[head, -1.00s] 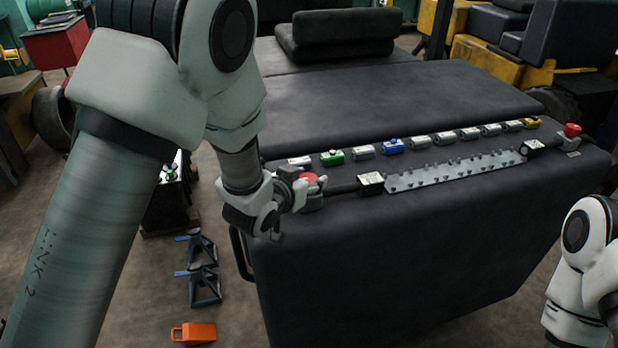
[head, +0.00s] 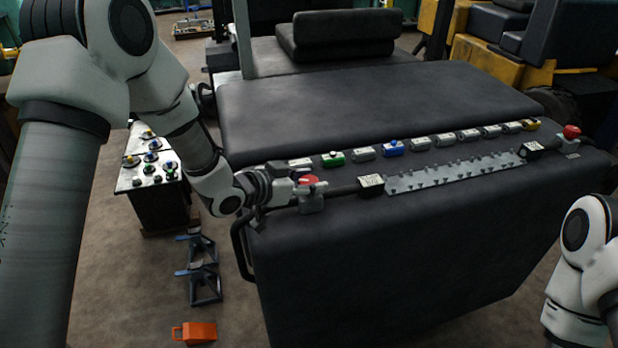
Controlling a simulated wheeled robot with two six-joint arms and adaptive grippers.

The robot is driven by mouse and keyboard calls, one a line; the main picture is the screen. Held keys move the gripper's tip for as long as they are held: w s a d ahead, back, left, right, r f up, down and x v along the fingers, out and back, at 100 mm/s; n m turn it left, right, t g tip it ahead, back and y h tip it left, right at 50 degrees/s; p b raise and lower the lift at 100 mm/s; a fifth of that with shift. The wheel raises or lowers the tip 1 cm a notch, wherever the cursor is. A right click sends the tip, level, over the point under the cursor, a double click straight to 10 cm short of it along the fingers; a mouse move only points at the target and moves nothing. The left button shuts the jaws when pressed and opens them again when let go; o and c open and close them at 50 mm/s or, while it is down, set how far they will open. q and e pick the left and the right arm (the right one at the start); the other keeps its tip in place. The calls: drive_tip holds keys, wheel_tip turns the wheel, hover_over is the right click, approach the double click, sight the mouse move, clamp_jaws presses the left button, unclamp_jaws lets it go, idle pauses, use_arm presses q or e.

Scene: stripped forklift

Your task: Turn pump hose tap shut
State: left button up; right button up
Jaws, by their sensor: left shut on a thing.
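A tap with a red handle (head: 309,181) and a grey body (head: 311,203) stands at the left end of a dark hose on the black forklift body. My left gripper (head: 296,178) comes in from the left and is shut on the red handle; its fingers hide part of it. A second tap with a red handle (head: 571,132) sits at the far right end of the row. White labels (head: 371,184) stand by the hose, but their writing is too small to read. My right arm shows at the right edge; its gripper is out of view.
A row of grey fittings, with green (head: 333,158), blue (head: 393,147) and yellow (head: 530,125) ones, runs behind a studded metal strip (head: 455,172). A control box (head: 150,165), blue-handled stands (head: 203,270) and an orange block (head: 194,332) are on the left.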

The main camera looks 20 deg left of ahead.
use_arm(q)
drive_tip(key=m+g+h+p, duration=0.3)
drive_tip(key=m+h+p, duration=0.1)
drive_tip(key=shift+w+a+r+m+g, duration=0.1)
drive_tip(key=shift+w+r+m+g, duration=0.05)
drive_tip(key=shift+r+m+g, duration=0.2)
drive_tip(key=m+g+h, duration=0.1)
drive_tip(key=m+g, duration=0.1)
drive_tip(key=g, duration=0.1)
drive_tip(key=shift+f+m+p, duration=0.1)
drive_tip(key=shift+m+p, duration=0.25)
drive_tip(key=m+g+h, duration=0.1)
drive_tip(key=m+g, duration=0.1)
drive_tip(key=g, duration=0.1)
drive_tip(key=shift+f+m, duration=0.15)
drive_tip(key=shift+m, duration=0.15)
drive_tip(key=m+g+b, duration=0.2)
drive_tip(key=g, duration=0.1)
drive_tip(key=shift+m, duration=0.3)
drive_tip(key=shift+m+g, duration=0.3)
drive_tip(key=shift+g, duration=0.15)
drive_tip(key=o, duration=1.2)
drive_tip(key=shift+c, duration=0.2)
